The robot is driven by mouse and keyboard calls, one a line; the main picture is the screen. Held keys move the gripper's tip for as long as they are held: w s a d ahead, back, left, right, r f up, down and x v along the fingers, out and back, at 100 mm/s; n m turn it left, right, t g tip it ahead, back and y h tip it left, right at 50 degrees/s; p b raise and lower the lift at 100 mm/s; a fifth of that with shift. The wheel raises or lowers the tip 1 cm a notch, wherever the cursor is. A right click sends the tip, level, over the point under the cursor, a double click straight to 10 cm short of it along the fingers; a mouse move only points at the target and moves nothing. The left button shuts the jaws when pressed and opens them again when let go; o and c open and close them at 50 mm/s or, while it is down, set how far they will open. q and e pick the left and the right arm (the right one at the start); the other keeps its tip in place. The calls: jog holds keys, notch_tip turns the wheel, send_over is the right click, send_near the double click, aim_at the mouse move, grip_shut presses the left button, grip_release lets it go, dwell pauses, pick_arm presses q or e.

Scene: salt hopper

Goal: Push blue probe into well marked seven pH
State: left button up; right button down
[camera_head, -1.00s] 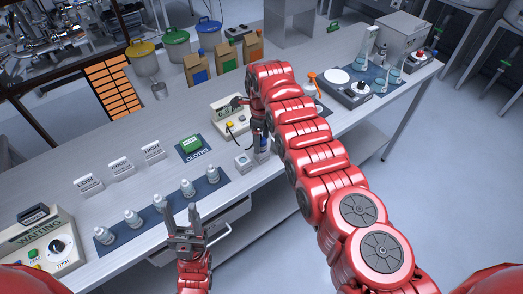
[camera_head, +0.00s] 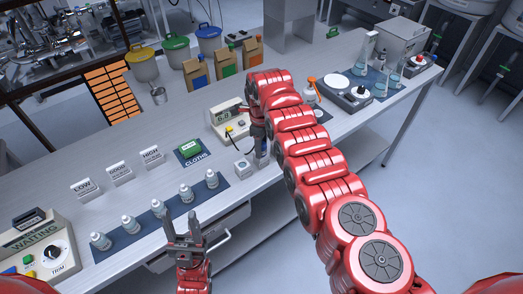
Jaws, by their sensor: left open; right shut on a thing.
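My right gripper (camera_head: 259,143) points down over the bench's front part, just right of the meter box. It is shut on a slim upright thing, apparently the blue probe, mostly hidden by the gripper and my arm. A small white block (camera_head: 243,168) stands just left of and below it. A bluish block (camera_head: 262,159) shows directly under the gripper. I cannot read a seven pH mark on either, nor tell how deep the probe sits. My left gripper (camera_head: 181,224) is open and empty, fingers up, near the bench's front edge, below the row of bottles.
The meter box (camera_head: 230,122) with a display stands behind the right gripper. Several white bottles (camera_head: 157,208) stand on a blue mat. A control box with a knob (camera_head: 50,252) is at far left. A balance (camera_head: 345,92) is right.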

jog(key=shift+r, duration=0.15)
dwell(0.5)
jog(key=shift+r+p, duration=1)
jog(key=shift+r, duration=0.3)
jog(key=shift+r+p, duration=0.4)
jog(key=shift+r, duration=2.2)
